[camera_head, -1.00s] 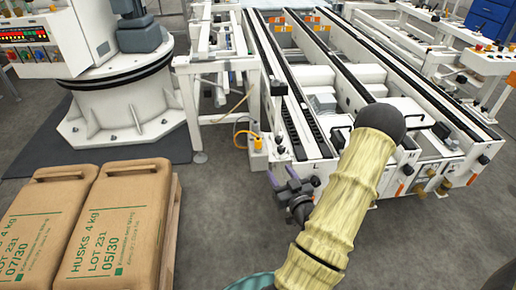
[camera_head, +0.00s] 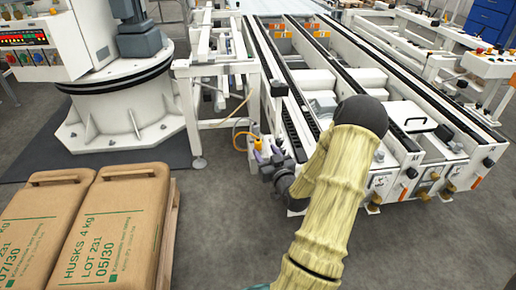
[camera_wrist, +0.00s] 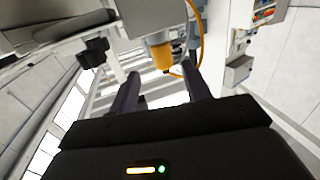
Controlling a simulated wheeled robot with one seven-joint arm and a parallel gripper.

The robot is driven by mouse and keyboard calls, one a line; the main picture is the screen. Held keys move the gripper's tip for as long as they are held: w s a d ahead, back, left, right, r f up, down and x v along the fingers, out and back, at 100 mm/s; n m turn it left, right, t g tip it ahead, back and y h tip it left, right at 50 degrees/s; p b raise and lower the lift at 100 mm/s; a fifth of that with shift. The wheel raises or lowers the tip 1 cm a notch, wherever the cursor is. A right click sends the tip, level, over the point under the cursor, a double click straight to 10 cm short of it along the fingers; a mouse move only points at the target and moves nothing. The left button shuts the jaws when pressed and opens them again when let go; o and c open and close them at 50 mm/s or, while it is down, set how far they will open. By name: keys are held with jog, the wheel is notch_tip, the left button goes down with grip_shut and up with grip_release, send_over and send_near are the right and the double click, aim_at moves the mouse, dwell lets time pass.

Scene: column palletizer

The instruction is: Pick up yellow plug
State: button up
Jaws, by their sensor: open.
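The yellow plug (camera_wrist: 162,56) sits in a grey socket, with an orange cable looping from it, in the wrist view. My gripper (camera_wrist: 163,88) is open, its two dark fingers apart with nothing between them. The plug lies just beyond the fingertips, roughly in line with the gap. In the head view the plug (camera_head: 256,143) is small, on the box at the conveyor's near left corner. My gripper (camera_head: 267,153) is close in front of it there, and my arm hides part of the conveyor's front.
A white roller conveyor (camera_head: 290,95) with black rails fills the middle. A black knob (camera_wrist: 94,53) stands left of the plug in the wrist view. Brown sacks (camera_head: 115,225) lie on a pallet at the lower left. Grey floor is free between pallet and conveyor.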

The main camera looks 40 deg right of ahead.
aim_at(259, 145)
jog(key=shift+w+d, duration=0.15)
jog(key=shift+w, duration=0.25)
jog(key=x, duration=0.1)
jog(key=b+x, duration=0.1)
jog(key=x, duration=0.3)
jog(key=shift+w+a+r+b, duration=0.1)
jog(key=shift+w+a+b, duration=0.05)
jog(key=shift+a+b, duration=0.15)
jog(key=shift+c, duration=0.2)
jog(key=c, duration=1)
